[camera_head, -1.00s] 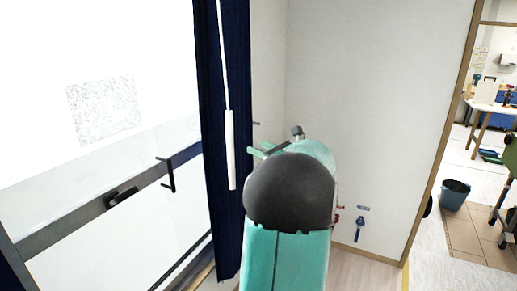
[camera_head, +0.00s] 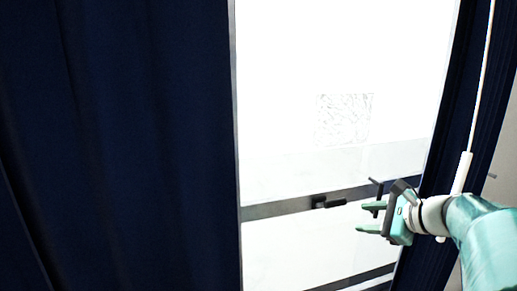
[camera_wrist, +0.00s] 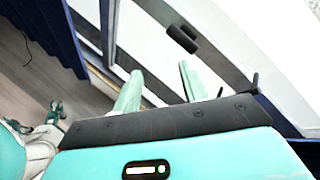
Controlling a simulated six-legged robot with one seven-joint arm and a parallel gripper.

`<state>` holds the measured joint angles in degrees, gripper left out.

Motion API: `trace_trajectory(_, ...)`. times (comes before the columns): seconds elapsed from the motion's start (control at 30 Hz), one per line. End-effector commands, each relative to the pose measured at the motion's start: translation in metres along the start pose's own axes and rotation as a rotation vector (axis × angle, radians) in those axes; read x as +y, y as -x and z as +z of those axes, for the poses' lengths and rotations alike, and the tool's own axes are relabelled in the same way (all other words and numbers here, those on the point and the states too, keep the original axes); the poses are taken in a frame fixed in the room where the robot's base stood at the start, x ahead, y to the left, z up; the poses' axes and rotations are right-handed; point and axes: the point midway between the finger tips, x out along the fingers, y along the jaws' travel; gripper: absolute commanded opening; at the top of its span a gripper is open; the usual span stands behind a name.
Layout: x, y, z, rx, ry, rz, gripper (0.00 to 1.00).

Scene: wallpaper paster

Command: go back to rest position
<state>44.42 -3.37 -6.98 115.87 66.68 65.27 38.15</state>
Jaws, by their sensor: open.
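My gripper (camera_head: 368,219) is at the lower right of the head view, at the end of my teal arm. Its two pale green fingers point left and are apart, with nothing between them. It is in front of the lower part of the window (camera_head: 340,165), near the dark window handle (camera_head: 328,202). I cannot tell the exact gap to the window. In the wrist view the gripper (camera_wrist: 158,85) shows both fingers spread, and the window handle (camera_wrist: 183,39) is beyond them.
A dark blue curtain (camera_head: 120,140) fills the left of the head view. Another dark curtain (camera_head: 440,165) hangs right of the window, with a white rod (camera_head: 462,172) in front of it. A patterned square (camera_head: 343,119) shows on the window. Wooden floor (camera_wrist: 35,72) shows in the wrist view.

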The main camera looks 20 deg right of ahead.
Motion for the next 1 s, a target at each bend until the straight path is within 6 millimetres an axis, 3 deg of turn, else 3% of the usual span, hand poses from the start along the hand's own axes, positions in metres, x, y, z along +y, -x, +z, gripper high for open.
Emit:
trace_trajectory(0.03,0.026,-0.012,0.026,0.011,0.126,0.077,0.43)
trace_trajectory(0.2,0.121,-0.031,0.082,0.056,0.627,0.338,0.43)
trace_trajectory(0.4,0.214,-0.022,0.110,0.071,1.277,0.578,0.43)
trace_trajectory(0.5,0.246,-0.012,0.114,0.073,1.603,0.663,0.43)
trace_trajectory(0.7,0.274,0.001,0.114,0.081,2.030,0.745,0.43)
trace_trajectory(1.0,0.276,0.003,0.112,0.087,2.098,0.759,0.43)
